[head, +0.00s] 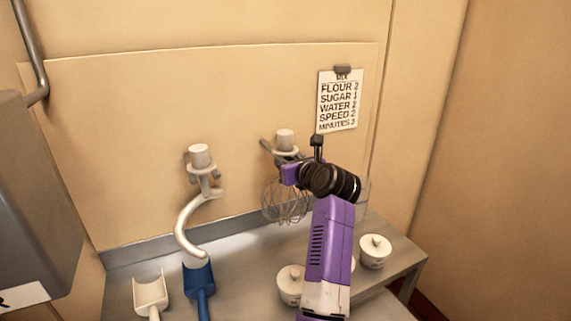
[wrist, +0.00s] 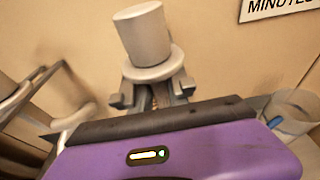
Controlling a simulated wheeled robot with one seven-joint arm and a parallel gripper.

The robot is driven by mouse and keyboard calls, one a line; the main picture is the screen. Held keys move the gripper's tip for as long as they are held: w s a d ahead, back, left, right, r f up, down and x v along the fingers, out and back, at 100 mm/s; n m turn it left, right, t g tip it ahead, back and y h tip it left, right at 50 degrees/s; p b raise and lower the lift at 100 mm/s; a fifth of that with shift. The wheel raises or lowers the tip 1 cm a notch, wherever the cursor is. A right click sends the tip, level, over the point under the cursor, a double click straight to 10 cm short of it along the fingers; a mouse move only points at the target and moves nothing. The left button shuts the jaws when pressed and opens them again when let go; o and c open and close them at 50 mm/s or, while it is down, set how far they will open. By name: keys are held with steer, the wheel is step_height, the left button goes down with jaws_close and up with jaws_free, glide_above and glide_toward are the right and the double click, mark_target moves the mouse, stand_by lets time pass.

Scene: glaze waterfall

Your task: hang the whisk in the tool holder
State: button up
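The whisk hangs below the right tool holder, with its pale cylindrical top (head: 285,140) above the holder prongs and its wire cage (head: 285,203) below. In the wrist view the whisk's top (wrist: 143,35) and round flange sit over the two grey prongs of the tool holder (wrist: 182,84), slightly tilted in the picture. My gripper (head: 290,174) is at the whisk's shaft, just below the holder. Its purple and black body (wrist: 165,145) covers the lower wrist view. The fingertips and any grip on the shaft are hidden.
A dough hook (head: 190,228) hangs in the left holder. A white scoop (head: 151,294), a blue scoop (head: 199,284) and lidded white pots (head: 375,250) stand on the grey counter. A clear container (head: 362,190) is behind my arm. A recipe card (head: 339,101) hangs on the wall.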

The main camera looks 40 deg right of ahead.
mark_target(284, 155)
steer(key=r, duration=0.1)
steer(key=a+r, duration=0.1)
steer(key=r, duration=0.1)
steer(key=shift+w+a+r+t, duration=0.1)
steer(key=shift+w+r+t, duration=0.05)
steer(key=shift+t, duration=0.15)
steer(key=s+a+f+n+b, duration=0.1)
steer(key=s+a+f+n, duration=0.4)
steer(key=s+f+n, duration=0.65)
steer(key=s+a+f+n+b, duration=0.2)
steer(key=s+a+f+n, duration=0.3)
steer(key=s+f+n, duration=0.6)
steer(key=s+a+n+y, duration=0.1)
steer(key=s+a+n, duration=0.4)
steer(key=s, duration=0.4)
steer(key=s+a+r+n+y, duration=0.1)
steer(key=s+a+n, duration=0.5)
steer(key=s, duration=0.4)
steer(key=s+a+n+y, duration=0.2)
steer(key=s+a+n, duration=0.3)
steer(key=s, duration=0.4)
steer(key=shift+s+a+r+n, duration=0.15)
steer(key=shift+s+a+n, duration=0.25)
steer(key=shift+a, duration=0.2)
